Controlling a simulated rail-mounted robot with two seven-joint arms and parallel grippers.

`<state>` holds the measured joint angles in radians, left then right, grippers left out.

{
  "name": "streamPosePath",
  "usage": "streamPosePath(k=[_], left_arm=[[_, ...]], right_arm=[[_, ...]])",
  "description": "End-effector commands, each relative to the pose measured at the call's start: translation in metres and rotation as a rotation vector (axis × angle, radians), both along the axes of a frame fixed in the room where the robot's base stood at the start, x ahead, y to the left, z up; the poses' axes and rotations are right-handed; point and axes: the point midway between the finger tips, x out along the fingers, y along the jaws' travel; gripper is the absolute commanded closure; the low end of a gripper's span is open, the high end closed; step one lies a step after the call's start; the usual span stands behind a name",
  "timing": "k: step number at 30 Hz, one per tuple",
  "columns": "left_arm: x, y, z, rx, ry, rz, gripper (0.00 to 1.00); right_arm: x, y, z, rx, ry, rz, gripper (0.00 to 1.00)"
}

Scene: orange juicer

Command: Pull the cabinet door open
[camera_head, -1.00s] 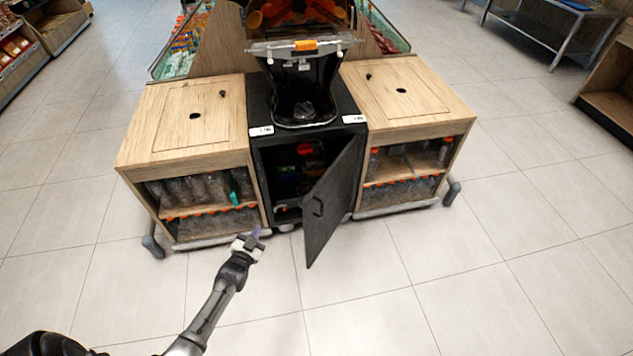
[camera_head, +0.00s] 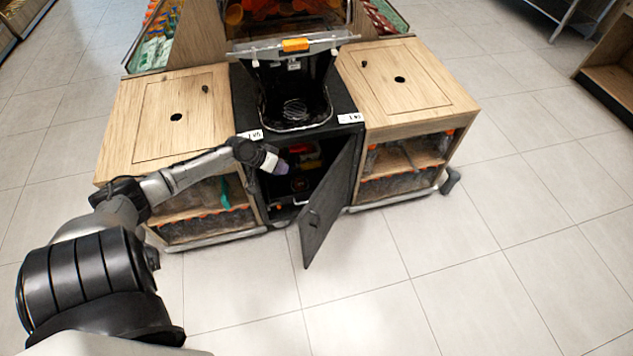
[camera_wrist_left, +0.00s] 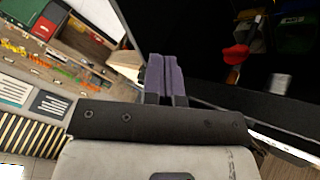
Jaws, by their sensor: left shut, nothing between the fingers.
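The black cabinet door (camera_head: 329,205) hangs partly open in the head view, swung out from its right-hand edge. My left gripper (camera_head: 281,168) is at the left part of this opening, to the left of the door and apart from the handle. Its purple fingers also show in the left wrist view (camera_wrist_left: 164,76), closed together and empty. My right gripper is not in view.
Red and green items sit inside the cabinet (camera_head: 303,150). Wooden units with bottles stand to the left (camera_head: 180,105) and right (camera_head: 405,85). The tiled floor (camera_head: 430,270) in front of the door is free.

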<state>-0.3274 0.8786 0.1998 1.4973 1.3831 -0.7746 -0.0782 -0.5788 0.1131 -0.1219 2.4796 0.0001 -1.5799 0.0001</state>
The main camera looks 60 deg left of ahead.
Motion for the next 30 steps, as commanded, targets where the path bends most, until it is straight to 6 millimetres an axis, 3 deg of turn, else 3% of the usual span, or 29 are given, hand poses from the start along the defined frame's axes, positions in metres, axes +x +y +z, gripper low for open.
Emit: streamPosePath(k=[4, 8, 23, 30], left_arm=[[-0.008, -0.007, -0.007, -0.043, 0.069, -0.008, 1.00], [-0.003, -0.009, -0.017, -0.056, 0.078, 0.003, 1.00], [0.046, -0.030, -0.088, -0.055, 0.075, 0.004, 1.00], [0.059, -0.055, -0.086, -0.053, 0.076, 0.001, 1.00]], right_arm=[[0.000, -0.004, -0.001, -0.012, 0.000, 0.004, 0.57], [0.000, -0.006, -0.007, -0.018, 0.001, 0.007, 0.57], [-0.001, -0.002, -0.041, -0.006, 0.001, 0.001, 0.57], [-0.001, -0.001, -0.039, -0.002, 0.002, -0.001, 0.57]])
